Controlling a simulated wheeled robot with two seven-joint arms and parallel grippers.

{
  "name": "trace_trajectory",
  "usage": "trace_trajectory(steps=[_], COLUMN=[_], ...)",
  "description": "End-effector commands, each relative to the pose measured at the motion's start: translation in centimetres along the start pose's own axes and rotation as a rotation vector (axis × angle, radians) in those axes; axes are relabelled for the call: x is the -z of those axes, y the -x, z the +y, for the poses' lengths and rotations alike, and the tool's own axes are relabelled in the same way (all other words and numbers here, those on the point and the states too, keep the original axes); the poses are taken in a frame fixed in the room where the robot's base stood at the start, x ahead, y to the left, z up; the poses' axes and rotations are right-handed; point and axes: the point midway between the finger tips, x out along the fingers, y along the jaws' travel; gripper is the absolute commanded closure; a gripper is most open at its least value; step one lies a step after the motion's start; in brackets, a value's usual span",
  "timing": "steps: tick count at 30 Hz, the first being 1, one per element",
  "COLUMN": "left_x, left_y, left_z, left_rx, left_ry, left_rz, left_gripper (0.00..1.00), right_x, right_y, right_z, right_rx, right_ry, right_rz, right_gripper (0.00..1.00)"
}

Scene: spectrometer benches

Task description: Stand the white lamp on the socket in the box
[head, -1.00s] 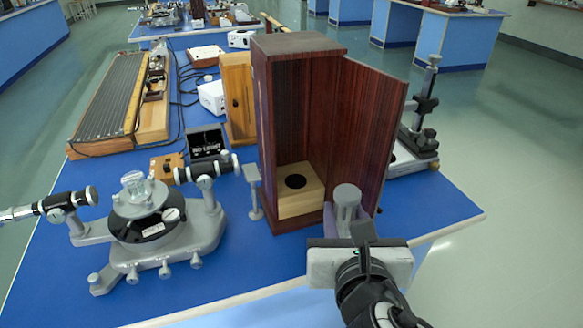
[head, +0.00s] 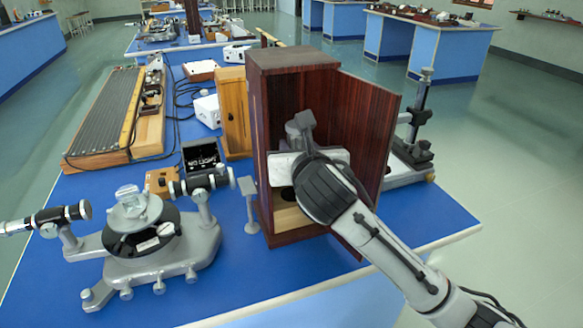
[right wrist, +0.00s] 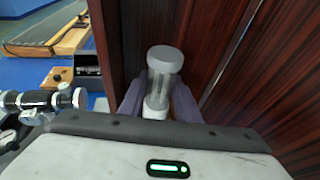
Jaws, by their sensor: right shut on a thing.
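The lamp (right wrist: 163,75) has a grey cap, a clear-looking body and a white lower end. My right gripper (right wrist: 157,98) is shut on it, with a finger on each side, and holds it upright. The dark red wooden box (head: 292,57) stands open to the front, its door (head: 365,130) swung to the right. In the head view my right gripper (head: 300,132) reaches into the box with the lamp, above the pale wooden socket block (head: 288,218). The lamp's lower end is hidden in the head view. My left gripper is out of view.
A grey spectrometer (head: 150,250) stands on the blue bench at the left front. A small grey stand (head: 250,205) is close to the box's left side. A metal stand (head: 415,145) is behind the door. The bench's right front corner is clear.

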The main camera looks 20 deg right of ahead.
Motion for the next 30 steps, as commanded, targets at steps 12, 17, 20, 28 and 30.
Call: trace_trajectory(steps=[12,17,20,28,30], left_x=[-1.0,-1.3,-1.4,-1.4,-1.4], left_y=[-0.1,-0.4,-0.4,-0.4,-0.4], left_z=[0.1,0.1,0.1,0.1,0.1], left_rx=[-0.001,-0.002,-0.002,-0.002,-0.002], left_ry=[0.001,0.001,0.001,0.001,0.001], left_rz=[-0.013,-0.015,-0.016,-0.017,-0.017], left_gripper=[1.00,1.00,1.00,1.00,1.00], right_x=[2.4,4.7,5.7,5.8,5.8], right_y=[-3.3,-4.0,-4.4,-4.8,-4.8], right_z=[0.5,0.5,0.6,0.6,0.6], right_rx=[-0.001,0.000,0.000,0.000,0.000], right_ry=[0.000,-0.001,-0.002,0.001,0.002], right_rz=[-0.001,0.003,0.002,-0.003,-0.003], right_gripper=[0.98,0.98,0.98,0.98,0.98])
